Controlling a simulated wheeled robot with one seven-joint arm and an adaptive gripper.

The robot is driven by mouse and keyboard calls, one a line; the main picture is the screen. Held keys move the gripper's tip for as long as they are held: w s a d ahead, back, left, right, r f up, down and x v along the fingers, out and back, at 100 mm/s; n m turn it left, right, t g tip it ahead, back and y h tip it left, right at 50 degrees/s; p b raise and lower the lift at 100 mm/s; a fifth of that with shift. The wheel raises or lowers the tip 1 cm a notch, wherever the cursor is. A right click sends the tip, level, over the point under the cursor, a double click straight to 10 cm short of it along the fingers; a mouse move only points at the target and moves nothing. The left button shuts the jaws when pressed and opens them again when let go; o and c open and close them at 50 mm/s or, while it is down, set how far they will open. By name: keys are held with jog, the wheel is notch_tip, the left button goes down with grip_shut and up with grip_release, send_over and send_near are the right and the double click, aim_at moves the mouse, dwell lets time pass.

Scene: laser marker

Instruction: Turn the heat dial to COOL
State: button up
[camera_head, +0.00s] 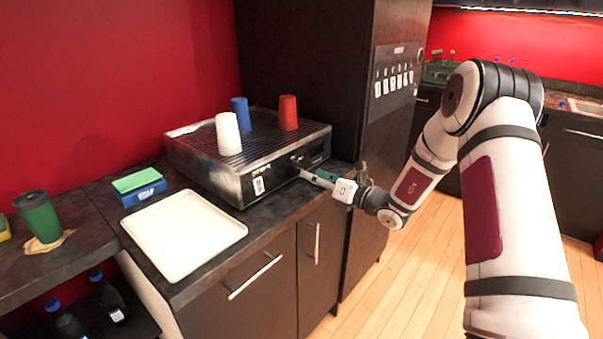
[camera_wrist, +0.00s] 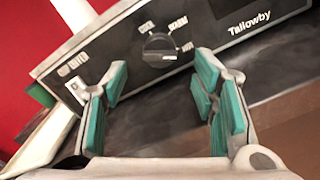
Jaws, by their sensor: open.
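The heat dial is a round dark knob (camera_wrist: 159,46) with a pale pointer line on the black front panel of the machine (camera_wrist: 110,45) in the wrist view. In the wrist view my gripper (camera_wrist: 163,95) is open with teal finger pads apart. The dial lies between and beyond the fingertips, with nothing held.
White (camera_head: 228,133), blue (camera_head: 241,114) and red (camera_head: 288,112) cups stand upside down on the machine. A cream tray (camera_head: 185,235) and a blue box with a green top (camera_head: 139,187) lie left on the counter. A tall dark cabinet (camera_head: 340,60) stands right behind.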

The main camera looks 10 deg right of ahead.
aim_at(297, 169)
jog(key=shift+x, duration=2.55)
jog(key=c, duration=1.2)
jog(key=shift+o, duration=0.2)
